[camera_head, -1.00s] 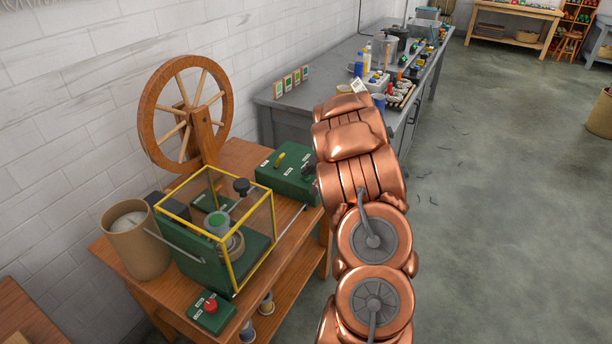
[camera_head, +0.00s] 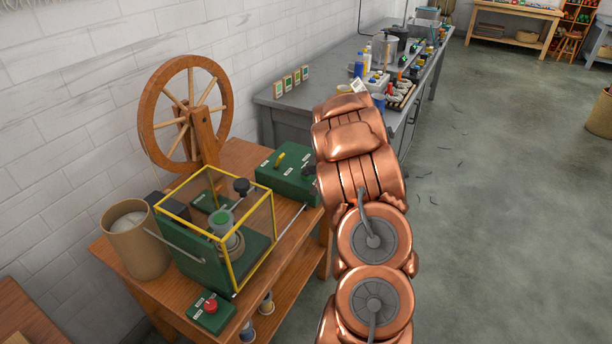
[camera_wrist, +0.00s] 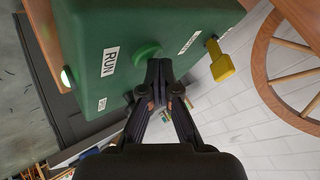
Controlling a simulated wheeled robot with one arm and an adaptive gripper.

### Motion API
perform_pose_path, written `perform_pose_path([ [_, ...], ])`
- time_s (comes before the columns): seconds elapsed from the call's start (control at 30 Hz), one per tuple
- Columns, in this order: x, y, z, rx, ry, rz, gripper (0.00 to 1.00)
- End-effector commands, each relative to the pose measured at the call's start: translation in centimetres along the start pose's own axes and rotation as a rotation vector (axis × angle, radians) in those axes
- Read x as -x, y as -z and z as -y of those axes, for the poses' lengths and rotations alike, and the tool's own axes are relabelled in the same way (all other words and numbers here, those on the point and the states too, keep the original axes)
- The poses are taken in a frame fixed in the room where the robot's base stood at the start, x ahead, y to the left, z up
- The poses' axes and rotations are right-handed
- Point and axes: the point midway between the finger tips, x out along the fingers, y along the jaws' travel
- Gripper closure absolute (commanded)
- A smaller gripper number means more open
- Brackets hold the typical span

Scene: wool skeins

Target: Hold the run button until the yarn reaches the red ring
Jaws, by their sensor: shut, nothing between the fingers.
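The green control box (camera_head: 289,182) sits at the right end of the wooden bench. In the wrist view the box (camera_wrist: 85,30) carries a RUN label beside a round green run button (camera_wrist: 147,52). My gripper (camera_wrist: 158,68) is shut and empty, its fingertips at the button's edge; I cannot tell whether they press it. Yarn and a red ring cannot be made out. My gripper is hidden behind my copper arm in the head view.
A yellow lever (camera_wrist: 218,60) stands on the box near my fingers. A wooden spoked wheel (camera_head: 147,125) rises behind. A tan bin (camera_head: 142,250) and a small green box with a red button (camera_head: 211,306) are on the bench. A grey workbench (camera_head: 290,117) stands behind.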

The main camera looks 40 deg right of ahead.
Motion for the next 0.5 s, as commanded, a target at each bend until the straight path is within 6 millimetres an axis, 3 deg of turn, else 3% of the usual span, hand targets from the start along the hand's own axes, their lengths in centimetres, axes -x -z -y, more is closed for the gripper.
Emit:
perform_pose_path([
  [0.5,0.5,0.33,0.39,-0.001,0.0,0.001,1.0],
])
